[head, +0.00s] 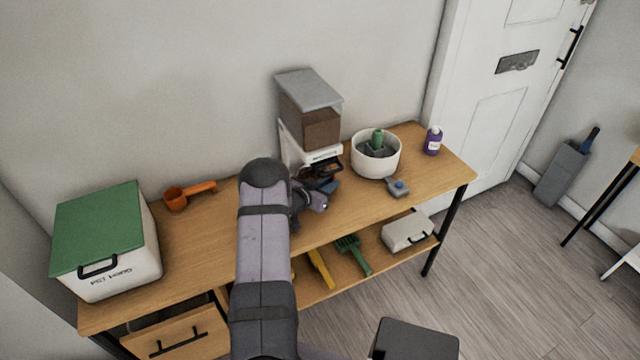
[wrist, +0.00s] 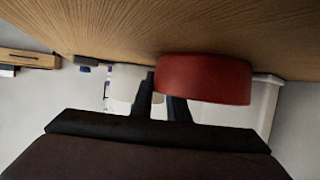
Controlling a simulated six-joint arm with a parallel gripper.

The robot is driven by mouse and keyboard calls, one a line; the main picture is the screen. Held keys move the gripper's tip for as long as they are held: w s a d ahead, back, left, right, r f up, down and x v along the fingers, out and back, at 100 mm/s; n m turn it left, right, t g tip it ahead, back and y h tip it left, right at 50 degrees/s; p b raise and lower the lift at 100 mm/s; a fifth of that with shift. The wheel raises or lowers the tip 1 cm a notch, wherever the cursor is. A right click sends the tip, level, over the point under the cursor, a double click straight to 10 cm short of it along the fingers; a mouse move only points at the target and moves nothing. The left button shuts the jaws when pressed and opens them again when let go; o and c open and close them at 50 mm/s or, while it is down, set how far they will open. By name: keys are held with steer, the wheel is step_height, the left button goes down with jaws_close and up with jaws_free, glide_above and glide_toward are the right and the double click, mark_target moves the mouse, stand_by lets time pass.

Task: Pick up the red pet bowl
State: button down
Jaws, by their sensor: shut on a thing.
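The red pet bowl (wrist: 205,79) shows in the wrist view, close to the wooden tabletop (wrist: 130,25), which fills the top of that view. My gripper (wrist: 158,92) is shut on the bowl at its left side in that view. One dark finger shows beside the bowl and the other is partly covered by it. Whether the bowl touches the tabletop is not clear. In the head view my gripper (head: 325,186) is over the middle of the table, in front of the food dispenser (head: 309,122). I cannot make out the bowl there; my arm hides that area.
A white bowl (head: 364,164) holding a green-topped item stands right of the dispenser. A blue-and-grey tool (head: 397,187) and a purple bottle (head: 433,141) are nearby. At left are an orange scoop (head: 176,199) and a green-lidded bin (head: 104,241).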

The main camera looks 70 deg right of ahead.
steer(key=shift+r, duration=0.1)
steer(key=shift+r+p, duration=0.65)
steer(key=shift+r, duration=0.2)
steer(key=s+a+p, duration=0.5)
steer(key=s+a, duration=1.7)
steer(key=shift+s+a+f, duration=0.25)
steer(key=shift+s+a, duration=0.1)
